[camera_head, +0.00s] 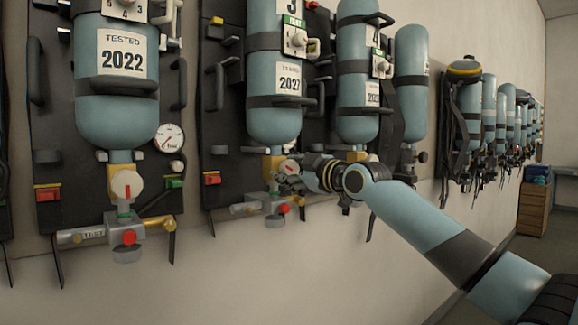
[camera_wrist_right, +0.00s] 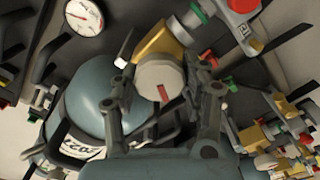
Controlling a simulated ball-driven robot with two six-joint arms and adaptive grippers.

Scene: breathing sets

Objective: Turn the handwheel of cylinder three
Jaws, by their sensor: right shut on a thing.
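Cylinder three (camera_head: 275,115) is a blue tank hung on a dark backplate, with a "3" tag above its dated label. Its pale handwheel (camera_head: 289,167) sits on the brass valve below the tank, partly hidden by my gripper. In the wrist view the round handwheel (camera_wrist_right: 160,80) has a red mark and lies between the two fingers. My right gripper (camera_head: 287,179) is shut on this handwheel, reaching in from the right; its fingers also show in the wrist view (camera_wrist_right: 165,72). My left gripper is in neither view.
A neighbouring cylinder (camera_head: 116,115) with a gauge (camera_head: 169,137) and its own valve hangs to the left. Another cylinder (camera_head: 357,115) hangs close on the right, above my arm. More sets line the wall. The wall below is clear.

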